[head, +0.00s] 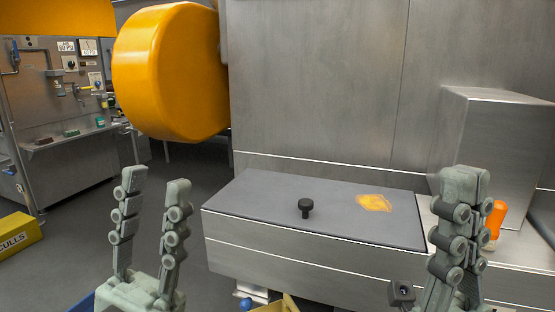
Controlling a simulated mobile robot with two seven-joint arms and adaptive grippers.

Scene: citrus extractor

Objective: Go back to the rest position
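My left gripper (155,186) stands upright at the lower left, in front of the dark floor. Its two fingers are apart with nothing between them. My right gripper (466,182) stands upright at the lower right, in front of the steel ledge. Its fingers overlap from this angle, so I cannot tell whether it is open or shut. I see no object held in it.
A steel machine with a grey-topped ledge (260,205) fills the middle and right. A black knob (305,207) and an orange patch (374,202) are on it. An orange handle (496,218) is beside my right gripper. A yellow drum (170,70) overhangs at upper left; a yellow CULLS box (18,236) is left.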

